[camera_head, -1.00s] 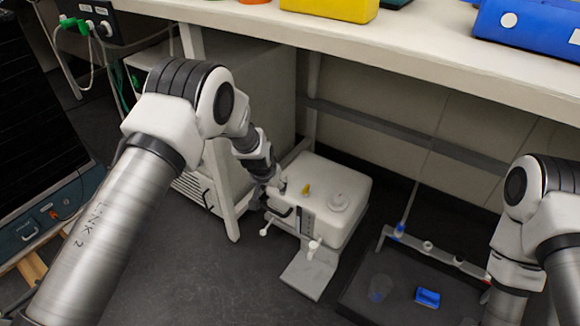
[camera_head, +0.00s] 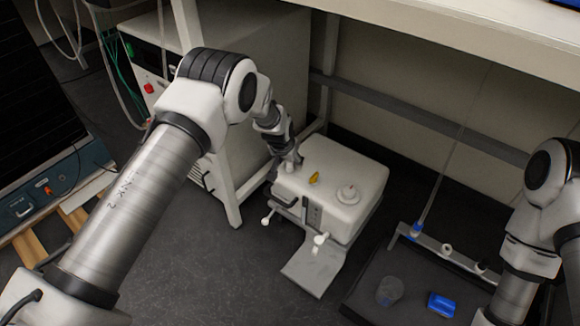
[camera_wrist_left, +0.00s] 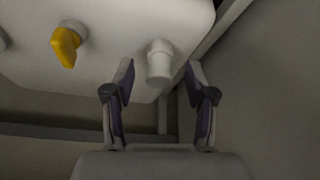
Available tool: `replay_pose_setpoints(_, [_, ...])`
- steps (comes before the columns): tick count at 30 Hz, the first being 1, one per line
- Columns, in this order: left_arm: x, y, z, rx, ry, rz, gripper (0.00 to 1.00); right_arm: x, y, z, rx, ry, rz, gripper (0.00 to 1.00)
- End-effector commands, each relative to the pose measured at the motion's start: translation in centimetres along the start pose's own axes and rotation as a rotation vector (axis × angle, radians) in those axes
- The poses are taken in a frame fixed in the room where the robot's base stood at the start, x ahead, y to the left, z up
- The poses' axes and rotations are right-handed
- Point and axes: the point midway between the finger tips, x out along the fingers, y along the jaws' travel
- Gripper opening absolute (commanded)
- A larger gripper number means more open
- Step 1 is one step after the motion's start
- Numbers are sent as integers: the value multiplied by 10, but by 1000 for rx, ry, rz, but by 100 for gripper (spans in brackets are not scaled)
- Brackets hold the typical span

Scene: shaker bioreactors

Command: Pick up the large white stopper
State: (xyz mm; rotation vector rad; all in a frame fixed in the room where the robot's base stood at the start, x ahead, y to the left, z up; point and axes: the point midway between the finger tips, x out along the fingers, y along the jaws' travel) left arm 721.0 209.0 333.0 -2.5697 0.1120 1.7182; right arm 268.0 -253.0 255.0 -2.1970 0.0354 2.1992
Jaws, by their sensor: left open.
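A white stopper-like piece (camera_wrist_left: 159,58) stands on top of a white container (camera_head: 330,163), near its edge. In the left wrist view it lies between and slightly beyond the fingertips of my left gripper (camera_wrist_left: 160,78), which is open, with a gap on both sides. In the head view my left gripper (camera_head: 297,161) is at the container's back left corner and hides this piece. A wide round white cap (camera_head: 348,193) sits on the container's right part. A yellow piece (camera_head: 314,177) stands between them. I cannot tell which white piece is the large stopper. My right gripper is out of frame.
White taps (camera_head: 319,240) stick out at the container's front, above a grey plate (camera_head: 312,270). A bench leg (camera_head: 222,185) stands close to my left arm. A dark tray (camera_head: 375,300) with a blue block (camera_head: 441,305) and a clear cup (camera_head: 390,291) lies at right.

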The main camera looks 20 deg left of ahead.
Motion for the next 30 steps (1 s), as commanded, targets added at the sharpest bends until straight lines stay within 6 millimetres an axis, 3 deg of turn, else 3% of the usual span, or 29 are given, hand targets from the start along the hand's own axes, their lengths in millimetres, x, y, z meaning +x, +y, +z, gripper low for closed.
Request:
replay_pose_setpoints(2, [-1, 0, 0, 0, 0, 0, 56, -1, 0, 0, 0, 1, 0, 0])
replay_pose_setpoints(3, [-1, 0, 0, 0, 0, 0, 49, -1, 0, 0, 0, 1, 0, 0])
replay_pose_setpoints(7, [-1, 0, 0, 0, 0, 0, 3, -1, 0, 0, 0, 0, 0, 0])
replay_pose_setpoints(20, [-4, 0, -1, 0, 0, 0, 1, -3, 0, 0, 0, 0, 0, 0])
replay_pose_setpoints(30, [-41, 0, -17, 0, 1, 0, 1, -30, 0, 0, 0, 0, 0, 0])
